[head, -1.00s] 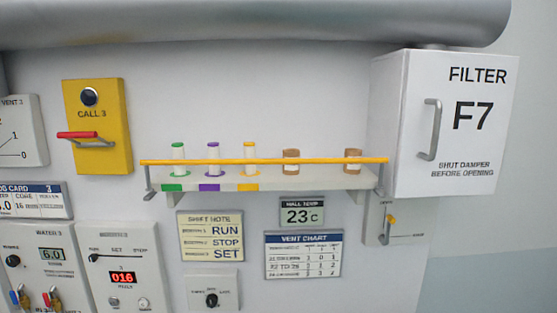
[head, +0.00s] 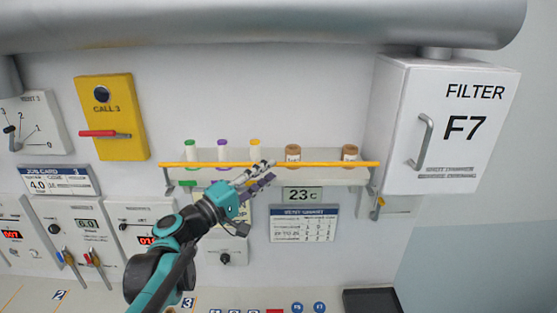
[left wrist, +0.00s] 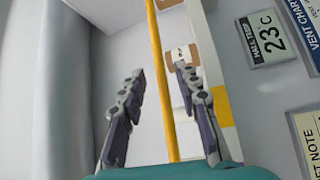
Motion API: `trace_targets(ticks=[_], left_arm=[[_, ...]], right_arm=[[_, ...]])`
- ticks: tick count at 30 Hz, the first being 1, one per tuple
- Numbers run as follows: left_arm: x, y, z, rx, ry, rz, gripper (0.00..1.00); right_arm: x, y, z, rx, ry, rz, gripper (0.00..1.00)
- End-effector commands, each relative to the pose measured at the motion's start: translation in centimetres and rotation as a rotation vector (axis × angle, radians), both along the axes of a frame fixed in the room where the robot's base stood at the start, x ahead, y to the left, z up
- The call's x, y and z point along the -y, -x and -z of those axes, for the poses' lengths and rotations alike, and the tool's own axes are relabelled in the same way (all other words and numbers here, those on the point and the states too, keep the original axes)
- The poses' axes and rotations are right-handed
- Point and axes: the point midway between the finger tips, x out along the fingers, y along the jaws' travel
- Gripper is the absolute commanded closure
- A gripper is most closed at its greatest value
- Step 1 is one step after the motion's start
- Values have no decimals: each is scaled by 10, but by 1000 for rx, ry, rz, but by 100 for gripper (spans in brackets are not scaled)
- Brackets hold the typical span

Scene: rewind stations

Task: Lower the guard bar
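The guard bar (head: 200,164) is a thin yellow bar across the front of a wall shelf (head: 330,177), level with the lower part of the bottles and jars. Grey end arms hold it at both ends. My left gripper (head: 267,170) reaches up from below to the middle of the bar. In the left wrist view the gripper (left wrist: 158,72) is open, and the bar (left wrist: 159,60) runs between its two fingers with gaps on both sides. My right gripper is out of view.
Bottles with green, purple (head: 223,150) and yellow caps and two brown jars (head: 349,154) stand on the shelf behind the bar. A white filter cabinet (head: 400,90) juts out at right. A yellow call box (head: 120,105) is at left. A large pipe (head: 260,30) runs above.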

Motion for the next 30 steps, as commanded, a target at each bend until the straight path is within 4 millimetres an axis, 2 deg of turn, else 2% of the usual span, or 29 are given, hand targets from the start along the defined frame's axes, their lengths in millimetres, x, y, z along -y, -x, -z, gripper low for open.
trace_targets(ticks=[3,8,18,19,22,23,30], left_arm=[[16,-14,-4,-1,0,4,68],[28,-27,-6,-1,0,3,68],[32,-31,-6,-1,-1,0,68],[32,-31,-6,-1,-1,0,70],[32,-31,-6,-1,-1,0,97],[32,-31,-6,-1,-1,0,100],[32,-31,-6,1,-1,0,100]], right_arm=[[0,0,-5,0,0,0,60],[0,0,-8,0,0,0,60],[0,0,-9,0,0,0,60],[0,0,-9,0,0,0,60],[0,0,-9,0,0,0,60],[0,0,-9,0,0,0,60],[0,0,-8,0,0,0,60]])
